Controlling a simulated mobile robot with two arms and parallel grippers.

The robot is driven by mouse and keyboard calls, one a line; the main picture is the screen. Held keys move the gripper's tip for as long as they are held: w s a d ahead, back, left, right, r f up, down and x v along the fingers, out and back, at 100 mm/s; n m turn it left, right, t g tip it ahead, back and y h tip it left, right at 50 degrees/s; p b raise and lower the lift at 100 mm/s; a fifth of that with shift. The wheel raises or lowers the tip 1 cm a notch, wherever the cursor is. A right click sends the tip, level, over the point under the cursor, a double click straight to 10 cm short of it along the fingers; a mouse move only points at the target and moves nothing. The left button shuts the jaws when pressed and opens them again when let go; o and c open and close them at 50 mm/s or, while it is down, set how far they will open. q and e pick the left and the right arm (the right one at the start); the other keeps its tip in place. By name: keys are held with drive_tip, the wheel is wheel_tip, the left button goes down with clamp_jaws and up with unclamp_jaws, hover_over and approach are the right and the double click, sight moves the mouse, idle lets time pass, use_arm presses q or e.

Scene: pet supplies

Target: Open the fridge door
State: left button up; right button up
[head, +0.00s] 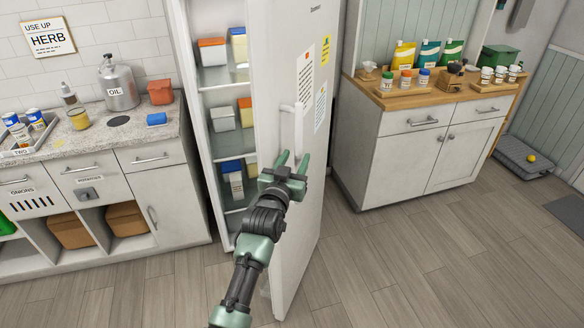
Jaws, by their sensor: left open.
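The white fridge door (300,215) stands partly open, swung out toward me with its hinge side hard to make out. Its white vertical handle (298,125) is on the outer face. Inside the fridge (212,85), glass shelves hold several boxes and containers. My left gripper (292,162) is open in front of the door, just below the handle's lower part. Its fingers point up, and I cannot tell whether they touch the door. My right gripper is not in view.
A stone-topped counter (95,150) with an oil can (117,82) stands left of the fridge. A wood-topped cabinet (430,150) with bottles and pouches stands to the right. A grey scale-like platform (524,158) lies on the floor far right. The wooden floor in front is clear.

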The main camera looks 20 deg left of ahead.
use_arm(q)
drive_tip(key=s, duration=0.4)
drive_tip(key=shift+s+b, duration=0.1)
drive_tip(key=shift+b, duration=0.25)
